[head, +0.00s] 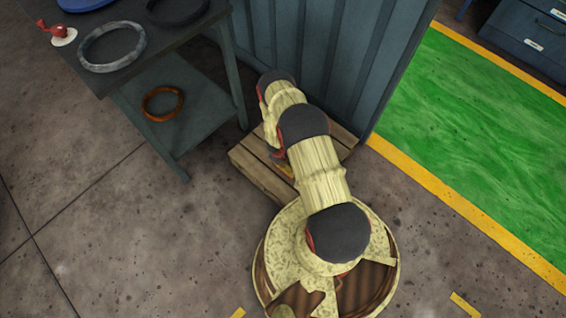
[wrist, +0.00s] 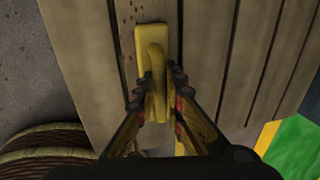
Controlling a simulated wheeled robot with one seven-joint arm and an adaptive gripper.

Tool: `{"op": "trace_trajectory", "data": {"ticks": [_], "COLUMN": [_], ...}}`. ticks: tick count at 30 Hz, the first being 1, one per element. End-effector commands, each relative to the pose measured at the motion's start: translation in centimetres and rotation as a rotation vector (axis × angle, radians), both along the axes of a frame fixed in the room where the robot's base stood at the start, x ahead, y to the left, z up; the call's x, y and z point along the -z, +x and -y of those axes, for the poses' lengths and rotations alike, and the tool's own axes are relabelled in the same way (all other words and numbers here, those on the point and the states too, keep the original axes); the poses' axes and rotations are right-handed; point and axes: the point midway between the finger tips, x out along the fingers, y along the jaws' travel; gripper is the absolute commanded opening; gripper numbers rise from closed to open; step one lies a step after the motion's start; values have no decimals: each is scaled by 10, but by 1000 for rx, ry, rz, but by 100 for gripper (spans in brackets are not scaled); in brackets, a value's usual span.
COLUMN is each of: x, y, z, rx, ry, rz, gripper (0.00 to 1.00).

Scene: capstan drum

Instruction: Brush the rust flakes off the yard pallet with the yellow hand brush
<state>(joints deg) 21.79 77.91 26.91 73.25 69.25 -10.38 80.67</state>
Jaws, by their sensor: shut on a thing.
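The yellow hand brush (wrist: 143,48) lies against the planks of the wooden yard pallet in the wrist view. My gripper (wrist: 160,92) is shut on its raised, looped handle, one finger on each side. The pallet (wrist: 205,60) has light brown planks with dark gaps between them. In the head view the pallet (head: 255,178) sits on the floor against a blue-grey ribbed wall, and my arm covers much of it. A few small dark specks show on the planks left of the brush; I cannot tell whether they are rust flakes.
A dark workbench (head: 95,72) stands at the upper left, with a grey ring (head: 112,46) on top and an orange-brown ring (head: 163,103) on its lower shelf. The ribbed wall (head: 310,60) rises behind the pallet. Green floor (head: 480,130) edged in yellow lies right; concrete left is clear.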

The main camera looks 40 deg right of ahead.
Motion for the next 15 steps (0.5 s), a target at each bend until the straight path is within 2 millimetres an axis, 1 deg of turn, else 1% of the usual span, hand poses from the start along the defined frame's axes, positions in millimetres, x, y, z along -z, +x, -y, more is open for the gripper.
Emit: {"op": "trace_trajectory", "data": {"ticks": [5,15], "x": [0,-1], "y": [3,28], "z": [0,-4], "rx": [0,0], "ry": [-1,-1], "rz": [1,1], "gripper": [0,0]}}
